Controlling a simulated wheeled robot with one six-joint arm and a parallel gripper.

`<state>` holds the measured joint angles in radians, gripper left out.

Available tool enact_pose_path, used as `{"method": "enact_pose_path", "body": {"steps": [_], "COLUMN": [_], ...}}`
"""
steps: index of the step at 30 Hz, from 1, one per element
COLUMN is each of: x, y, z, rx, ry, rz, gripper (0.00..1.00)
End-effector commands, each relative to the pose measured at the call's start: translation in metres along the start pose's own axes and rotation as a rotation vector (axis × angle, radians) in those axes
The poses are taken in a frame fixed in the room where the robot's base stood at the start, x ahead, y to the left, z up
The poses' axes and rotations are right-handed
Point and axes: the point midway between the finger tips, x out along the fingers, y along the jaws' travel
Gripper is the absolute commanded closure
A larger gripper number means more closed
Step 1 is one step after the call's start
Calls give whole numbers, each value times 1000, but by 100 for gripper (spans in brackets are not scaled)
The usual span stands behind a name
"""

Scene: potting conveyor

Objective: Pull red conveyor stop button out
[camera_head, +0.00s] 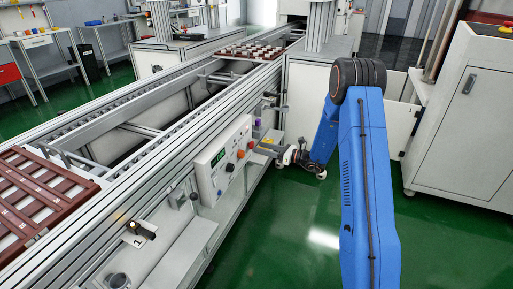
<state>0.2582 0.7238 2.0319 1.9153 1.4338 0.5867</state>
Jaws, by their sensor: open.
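The white control box (222,160) is fixed to the near side of the conveyor, with a green-lit display and several small knobs on its face. A small red-orange button (240,154) shows toward the box's right side; I take it for the red stop button, but it is too small to tell if it is pressed in.
The conveyor (150,122) runs from lower left to the back. A brown slatted tray (40,200) lies on it at left; another tray (250,52) with pots stands further back. A black-handled lever (141,231) sticks out at front. Green floor (300,225) is clear; a white cabinet (470,110) stands right.

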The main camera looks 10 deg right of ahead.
Motion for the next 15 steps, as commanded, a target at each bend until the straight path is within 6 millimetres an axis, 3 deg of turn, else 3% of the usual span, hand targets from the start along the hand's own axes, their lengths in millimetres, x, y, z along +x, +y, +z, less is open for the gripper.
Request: {"method": "enact_pose_path", "body": {"steps": [6, 15], "x": [26, 35], "y": [0, 0], "z": [0, 0], "rx": [0, 0], "ry": [0, -1], "rz": [1, -1], "gripper": [49, 49]}}
